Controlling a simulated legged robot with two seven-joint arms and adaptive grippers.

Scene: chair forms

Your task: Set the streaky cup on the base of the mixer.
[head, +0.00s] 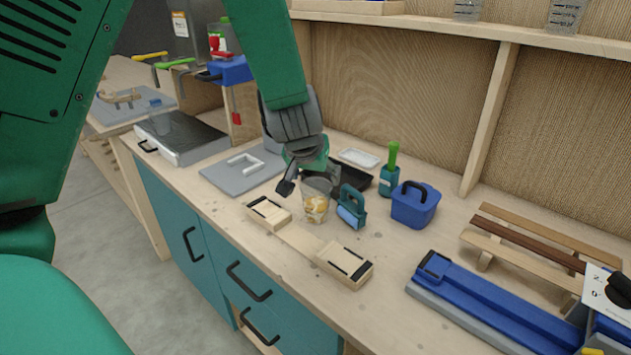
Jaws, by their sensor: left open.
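The streaky cup (316,207) is a clear tumbler with yellow-orange streaks. My left gripper (303,184) comes down from above at the cup's rim. One dark finger shows just left of the cup; the other is largely hidden. The gripper is open, and I cannot tell if it touches the cup. I cannot surely make out the mixer or its base. A dark tray (350,178) sits just behind the cup, partly hidden by the gripper. My right gripper is not in view.
A teal-and-blue tool (352,207) stands close right of the cup. A green bottle (389,172) and blue caddy (414,206) are farther right. A grey panel (238,172) with a white handle lies left.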

